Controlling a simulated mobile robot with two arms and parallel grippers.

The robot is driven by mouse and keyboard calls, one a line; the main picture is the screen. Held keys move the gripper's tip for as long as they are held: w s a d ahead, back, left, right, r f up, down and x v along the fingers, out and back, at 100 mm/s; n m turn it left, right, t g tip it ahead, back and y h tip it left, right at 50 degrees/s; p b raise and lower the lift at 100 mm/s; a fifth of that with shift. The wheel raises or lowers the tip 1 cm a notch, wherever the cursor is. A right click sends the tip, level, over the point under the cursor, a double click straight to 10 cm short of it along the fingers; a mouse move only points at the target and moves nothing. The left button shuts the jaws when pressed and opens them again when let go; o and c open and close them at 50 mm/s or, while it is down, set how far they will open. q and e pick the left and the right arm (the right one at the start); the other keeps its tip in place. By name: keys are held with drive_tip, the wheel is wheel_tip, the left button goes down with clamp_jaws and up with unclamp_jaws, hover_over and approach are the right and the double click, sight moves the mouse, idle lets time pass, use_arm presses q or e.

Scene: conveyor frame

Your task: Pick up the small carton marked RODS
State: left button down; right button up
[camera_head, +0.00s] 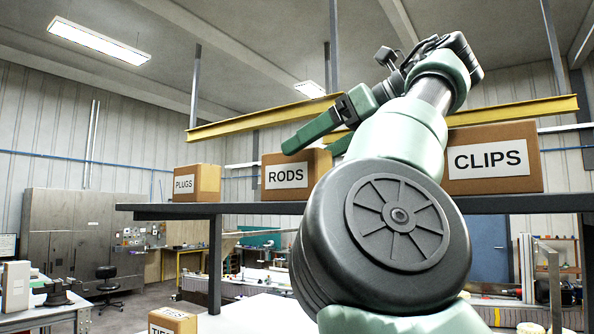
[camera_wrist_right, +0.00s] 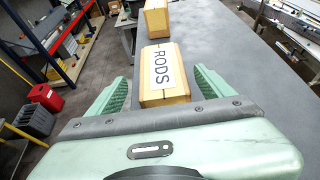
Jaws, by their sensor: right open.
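The RODS carton (camera_head: 287,178) is a small brown box with a white label, standing on the dark raised shelf. My right arm crosses in front of its right end in the head view. My right gripper (camera_head: 311,147) is open at the carton's upper part. In the right wrist view the RODS carton (camera_wrist_right: 150,88) lies between the two green fingers of the gripper (camera_wrist_right: 162,76), with a gap on each side. The carton extends past the fingertips. My left gripper is not in view.
On the same shelf (camera_head: 262,208), the PLUGS carton (camera_head: 205,183) stands to the left and the larger CLIPS carton (camera_head: 512,172) to the right. A yellow beam (camera_head: 235,123) runs behind. Another carton (camera_head: 172,320) sits lower down.

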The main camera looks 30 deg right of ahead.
sight(297, 159)
drive_tip(key=p+x, duration=0.1)
drive_tip(key=x, duration=0.1)
drive_tip(key=p+x, duration=0.1)
drive_tip(key=x, duration=0.1)
drive_tip(key=shift+w+d+r, duration=0.1)
drive_tip(key=shift+w+r, duration=0.05)
drive_tip(key=shift+w, duration=0.2)
drive_tip(key=shift+s, duration=0.2)
drive_tip(key=shift+c, duration=1)
drive_tip(key=c, duration=0.5)
clamp_jaws()
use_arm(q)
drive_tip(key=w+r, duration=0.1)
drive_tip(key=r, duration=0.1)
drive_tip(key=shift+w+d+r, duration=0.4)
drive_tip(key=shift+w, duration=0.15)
use_arm(e)
drive_tip(key=shift+w, duration=0.1)
